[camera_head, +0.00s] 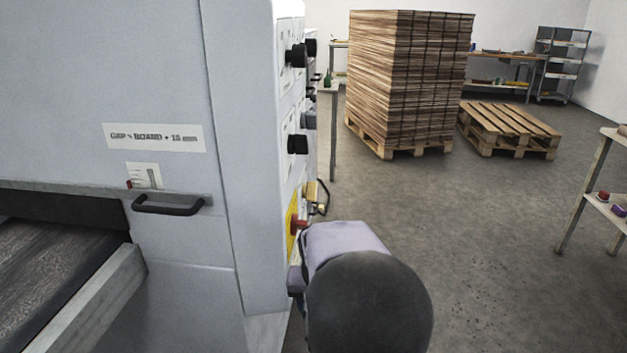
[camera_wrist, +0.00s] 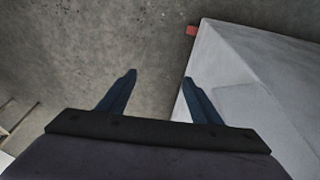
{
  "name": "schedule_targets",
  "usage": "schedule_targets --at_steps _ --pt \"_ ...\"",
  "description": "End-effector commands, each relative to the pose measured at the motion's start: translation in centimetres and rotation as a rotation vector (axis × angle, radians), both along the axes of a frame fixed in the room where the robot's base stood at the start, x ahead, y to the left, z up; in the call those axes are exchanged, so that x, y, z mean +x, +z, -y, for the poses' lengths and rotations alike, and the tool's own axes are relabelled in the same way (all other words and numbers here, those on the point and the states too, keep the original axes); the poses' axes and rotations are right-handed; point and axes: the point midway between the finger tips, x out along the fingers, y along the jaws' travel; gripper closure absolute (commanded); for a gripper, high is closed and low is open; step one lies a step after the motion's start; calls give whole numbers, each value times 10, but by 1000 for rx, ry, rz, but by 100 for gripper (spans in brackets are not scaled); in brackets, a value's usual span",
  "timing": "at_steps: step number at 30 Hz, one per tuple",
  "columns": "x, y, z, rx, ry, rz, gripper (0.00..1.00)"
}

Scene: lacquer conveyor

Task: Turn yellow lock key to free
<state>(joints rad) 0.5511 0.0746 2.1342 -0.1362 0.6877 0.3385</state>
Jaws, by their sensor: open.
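A small yellow-brown part (camera_head: 310,190) sticks out from the edge-on panel of the grey machine (camera_head: 258,150), with a dark loop beside it. It may be the yellow lock key, but it is too small to tell, and its turn position cannot be read. Below it, a red knob (camera_head: 301,224) stands on a yellow plate (camera_head: 291,238). My gripper (camera_wrist: 160,78) is open and empty in the wrist view, with bare floor between its fingers. In the head view, my wrist covers the lower end of the panel. No key shows in the wrist view.
Black knobs (camera_head: 297,145) jut from the panel above. A black handle (camera_head: 168,205) is on the machine's front. In the wrist view, a red part (camera_wrist: 192,30) sits at the grey casing's edge (camera_wrist: 235,75). Stacked boards (camera_head: 410,80) stand behind; the floor (camera_head: 500,230) at right is clear.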

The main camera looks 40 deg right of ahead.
Motion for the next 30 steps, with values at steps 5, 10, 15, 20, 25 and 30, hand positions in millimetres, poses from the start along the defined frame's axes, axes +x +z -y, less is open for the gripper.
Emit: schedule_targets --at_steps 5,10,15,20,25,30 --pt "7 51 76 4 -325 142 41" --pt "38 101 101 136 -651 371 41" --pt "75 150 102 313 -883 569 41" --pt "106 198 99 498 -1055 727 41" --pt "123 230 98 629 -1151 815 41" --pt "127 237 97 663 -1174 837 41"
